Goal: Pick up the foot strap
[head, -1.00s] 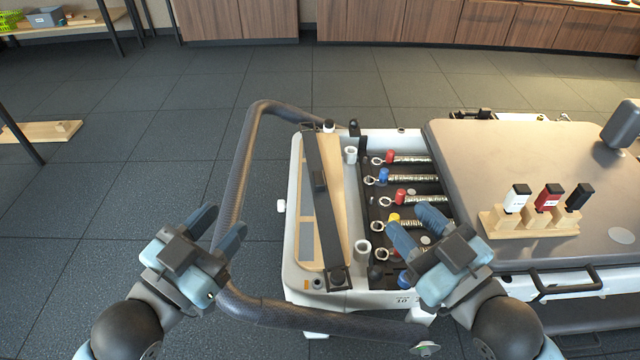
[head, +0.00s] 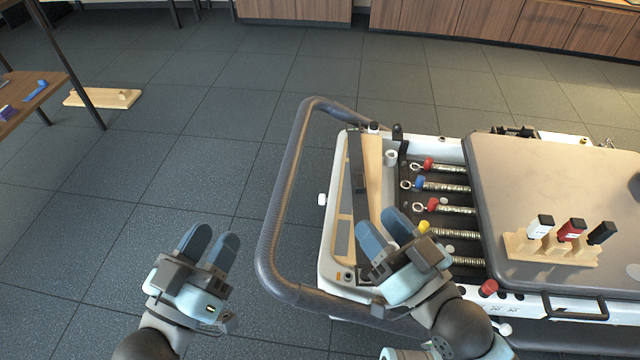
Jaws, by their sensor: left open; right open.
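A long dark strap (head: 357,171), which looks like the foot strap, lies along the wooden board at the left end of the reformer (head: 324,262) in the head view. Its near part is partly hidden by my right gripper. My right gripper (head: 384,228) is open, and in the picture its fingers overlap the near part of the board and strap. I cannot tell whether they touch. My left gripper (head: 211,244) is open and empty over the floor, left of the reformer's curved bar.
The curved grey bar (head: 272,225) stands between my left gripper and the strap. Springs with coloured ends (head: 445,187) lie right of the board. A wooden holder with bottles (head: 550,249) stands on the padded carriage (head: 560,175). A shelf (head: 40,92) is at far left.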

